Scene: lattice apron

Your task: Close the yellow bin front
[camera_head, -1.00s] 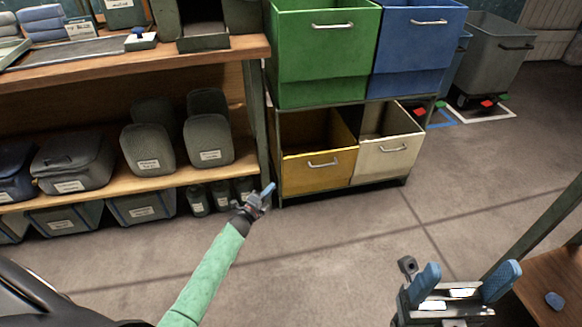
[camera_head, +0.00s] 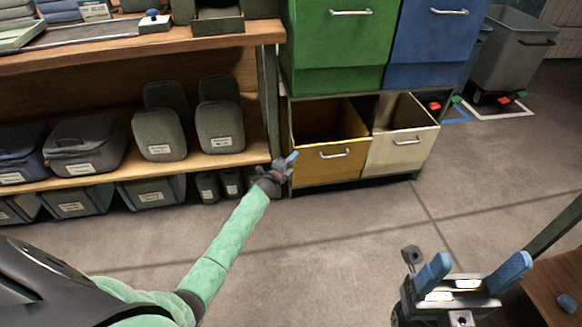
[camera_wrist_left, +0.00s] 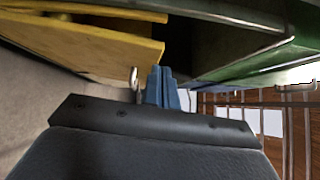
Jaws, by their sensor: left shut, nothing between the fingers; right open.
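The yellow bin (camera_head: 331,163) sits in the lower left of the bin rack. Its front is tilted outward and open at the top, with a metal handle (camera_head: 334,155). In the left wrist view the yellow front (camera_wrist_left: 85,45) fills the upper left, and its handle (camera_wrist_left: 134,78) is just left of the fingers. My left gripper (camera_head: 292,158) is shut and empty, beside the left edge of the yellow front; its blue fingers (camera_wrist_left: 162,88) also show in the wrist view. I cannot tell if they touch the bin. My right gripper (camera_head: 474,277) is open and empty over the floor at lower right.
A cream bin (camera_head: 402,148), also tilted open, is right of the yellow one. Green (camera_head: 340,40) and blue (camera_head: 432,45) bins are above. A wooden shelf (camera_head: 215,162) with dark bags stands left. The floor (camera_head: 350,240) in front is clear.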

